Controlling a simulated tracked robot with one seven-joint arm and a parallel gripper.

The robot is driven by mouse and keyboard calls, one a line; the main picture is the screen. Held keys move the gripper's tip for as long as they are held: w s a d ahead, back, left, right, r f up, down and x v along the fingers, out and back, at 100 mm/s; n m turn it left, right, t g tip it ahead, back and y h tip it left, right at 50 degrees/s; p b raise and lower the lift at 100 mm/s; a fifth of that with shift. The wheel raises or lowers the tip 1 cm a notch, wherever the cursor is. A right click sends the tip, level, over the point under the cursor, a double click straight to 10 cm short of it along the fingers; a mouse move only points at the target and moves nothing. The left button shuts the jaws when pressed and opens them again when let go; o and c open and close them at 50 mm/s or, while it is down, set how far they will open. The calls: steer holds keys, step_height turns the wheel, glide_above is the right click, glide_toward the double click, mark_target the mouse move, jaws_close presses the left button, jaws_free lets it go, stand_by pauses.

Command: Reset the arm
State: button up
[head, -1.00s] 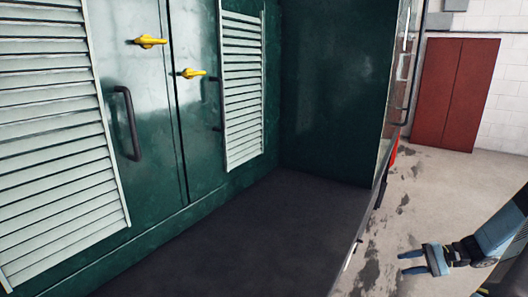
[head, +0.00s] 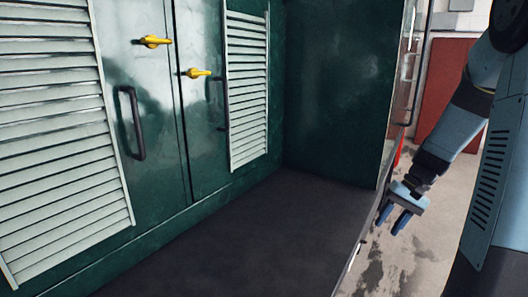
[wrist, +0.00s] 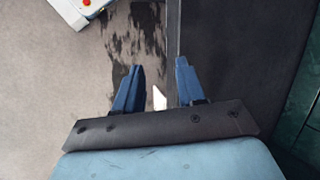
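My gripper (head: 392,218) hangs at the end of my blue-grey arm on the right of the head view, pointing down beside the edge of the dark platform (head: 270,225). Its two blue fingers are apart with nothing between them. In the wrist view my gripper (wrist: 155,88) also shows open, with the stained floor (wrist: 85,75) and the platform's edge below it. My arm is bent, with its upper links at the right edge of the head view.
Green cabinet doors (head: 150,75) with yellow latches (head: 155,41), dark handles and pale louvres (head: 60,130) stand at the left. A green wall panel (head: 335,90) closes the platform's far end. A red cabinet (head: 440,85) stands behind my arm. Concrete floor lies right of the platform.

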steer(key=s+a+r+n+t+h, duration=0.2)
steer(key=s+a+r, duration=0.3)
steer(key=s+r, duration=0.3)
steer(key=s+a+r+n+t+h, duration=0.2)
steer(key=s+a+r+t+h, duration=0.1)
steer(key=s+r, duration=0.5)
steer(key=a+t, duration=0.1)
steer(key=a, duration=0.1)
steer(key=shift+s+a+r, duration=0.25)
steer(key=shift+s+a, duration=0.05)
stand_by(0.3)
